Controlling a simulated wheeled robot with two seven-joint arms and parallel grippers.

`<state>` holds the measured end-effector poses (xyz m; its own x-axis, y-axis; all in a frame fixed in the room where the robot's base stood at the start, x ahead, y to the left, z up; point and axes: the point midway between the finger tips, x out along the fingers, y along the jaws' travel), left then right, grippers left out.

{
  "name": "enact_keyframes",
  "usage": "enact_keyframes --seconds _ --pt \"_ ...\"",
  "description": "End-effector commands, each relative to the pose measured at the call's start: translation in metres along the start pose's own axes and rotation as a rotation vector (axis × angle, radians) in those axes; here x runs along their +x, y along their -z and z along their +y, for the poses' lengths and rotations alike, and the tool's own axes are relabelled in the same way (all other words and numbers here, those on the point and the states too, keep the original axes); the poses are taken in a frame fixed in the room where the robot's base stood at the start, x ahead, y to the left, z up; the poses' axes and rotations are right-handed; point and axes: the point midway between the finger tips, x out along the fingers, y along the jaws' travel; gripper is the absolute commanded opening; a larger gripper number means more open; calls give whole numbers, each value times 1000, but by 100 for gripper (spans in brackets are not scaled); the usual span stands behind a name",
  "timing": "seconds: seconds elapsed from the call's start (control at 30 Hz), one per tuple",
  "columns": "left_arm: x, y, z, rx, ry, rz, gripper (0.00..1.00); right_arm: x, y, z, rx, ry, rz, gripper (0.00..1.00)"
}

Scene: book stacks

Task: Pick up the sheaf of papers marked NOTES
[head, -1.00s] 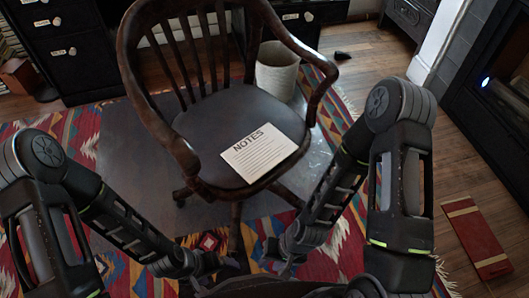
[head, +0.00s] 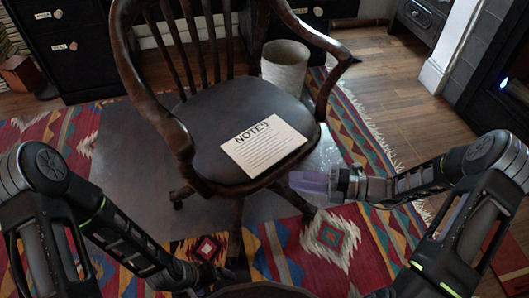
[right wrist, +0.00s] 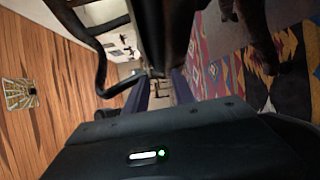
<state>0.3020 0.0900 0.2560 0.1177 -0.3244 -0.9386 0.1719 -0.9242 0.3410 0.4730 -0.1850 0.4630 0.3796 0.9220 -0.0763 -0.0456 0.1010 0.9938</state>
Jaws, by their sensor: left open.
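The white sheaf of papers marked NOTES (head: 265,148) lies flat on the dark seat of a wooden armchair (head: 205,120), near its front right edge. My right gripper (head: 308,183), with purple fingers, is in front of and to the right of the seat, apart from the papers and pointing left. In the right wrist view its two fingers (right wrist: 160,92) stand apart with nothing between them. My left gripper (head: 222,277) is low at the bottom edge, in front of the chair, mostly hidden and dark; it is open and I see nothing in it.
The chair's curved arms and back rise around the seat; its front is open. A pale wastebasket (head: 285,68) stands behind right. Black cabinets (head: 68,70) line the back. A patterned rug (head: 330,240) covers the floor. A dark fireplace (head: 495,105) is at right.

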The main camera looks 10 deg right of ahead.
Motion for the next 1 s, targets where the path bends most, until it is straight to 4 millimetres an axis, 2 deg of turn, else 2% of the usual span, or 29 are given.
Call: enact_keyframes --seconds 0.03,0.1,0.37,0.47,0.7,1.0 --pt "5 1 -2 -1 1 2 88 -8 -11 4 40 -37 -35 31" --pt "5 1 -2 -1 1 3 88 -14 -19 12 74 -69 -58 31" --pt "4 1 -2 -1 1 3 88 -15 -20 15 85 -76 -60 31" --pt "5 1 -2 -1 1 4 88 -11 -20 14 84 -77 -59 31" --pt "13 2 -5 -1 1 7 88 11 -20 16 83 -76 -57 31" --pt "13 2 -5 -1 1 7 88 13 -20 16 83 -75 -58 31"
